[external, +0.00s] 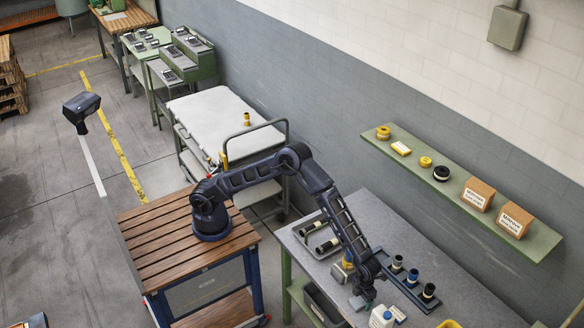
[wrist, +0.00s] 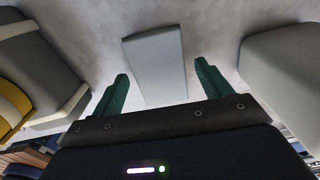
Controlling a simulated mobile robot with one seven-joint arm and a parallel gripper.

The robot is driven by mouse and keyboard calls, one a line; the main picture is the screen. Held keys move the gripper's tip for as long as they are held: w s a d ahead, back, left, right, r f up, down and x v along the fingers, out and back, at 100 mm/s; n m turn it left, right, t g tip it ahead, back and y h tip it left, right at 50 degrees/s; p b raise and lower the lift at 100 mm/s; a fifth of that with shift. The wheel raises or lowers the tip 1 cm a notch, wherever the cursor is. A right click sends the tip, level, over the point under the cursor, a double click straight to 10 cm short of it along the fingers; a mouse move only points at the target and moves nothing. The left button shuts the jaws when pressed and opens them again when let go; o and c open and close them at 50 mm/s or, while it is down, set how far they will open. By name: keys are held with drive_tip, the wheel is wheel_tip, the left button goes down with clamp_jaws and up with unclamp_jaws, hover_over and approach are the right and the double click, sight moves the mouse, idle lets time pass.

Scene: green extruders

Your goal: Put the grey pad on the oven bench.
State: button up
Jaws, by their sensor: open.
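A grey pad (wrist: 155,62) lies flat on the grey tabletop in the wrist view, between and beyond the fingertips of my gripper (wrist: 161,70). The fingers are spread apart and nothing is clamped between them. In the external view my gripper (external: 363,296) is low over the front part of the grey table (external: 455,290), and a small grey patch beside it looks like the pad (external: 356,303). The fingers hide part of that spot. I cannot tell which surface is the oven bench.
A white and blue bottle (external: 381,317) stands close right of my gripper, and a yellow and grey object (external: 343,271) close left. A tray with several dark cylinders (external: 412,277) lies behind. A wall shelf (external: 460,190) overhangs the back. A white-topped trolley (external: 215,115) stands beyond.

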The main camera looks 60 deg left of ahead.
sight(361, 300)
wheel_tip(361, 300, up, 12)
drive_tip(key=w+a+r+n+t, duration=0.1)
drive_tip(key=w+a+r+n, duration=0.45)
drive_tip(key=a, duration=0.55)
drive_tip(key=w+a+r+n+t, duration=0.1)
drive_tip(key=w+a+r+n, duration=0.2)
drive_tip(key=w+a+r, duration=0.45)
drive_tip(key=a+r+n, duration=0.5)
drive_tip(key=a, duration=0.8)
drive_tip(key=a+r+n, duration=0.4)
drive_tip(key=a, duration=0.8)
drive_tip(key=s+a+r+n, duration=0.1)
drive_tip(key=s+a+n, duration=0.2)
drive_tip(key=a, duration=0.3)
drive_tip(key=s+a+r+n+t, duration=0.1)
drive_tip(key=s+a+n, duration=0.15)
drive_tip(key=a, duration=0.45)
drive_tip(key=s+a+r+n, duration=0.1)
drive_tip(key=s+a+n, duration=0.1)
drive_tip(key=a+n, duration=0.3)
drive_tip(key=s+a+f+n+t, duration=0.1)
drive_tip(key=s+a+f+n, duration=0.2)
drive_tip(key=s+a+n, duration=0.6)
drive_tip(key=s+a, duration=0.4)
drive_tip(key=a, duration=0.1)
drive_tip(key=shift+s+f+t, duration=0.2)
drive_tip(key=shift+f+t, duration=0.1)
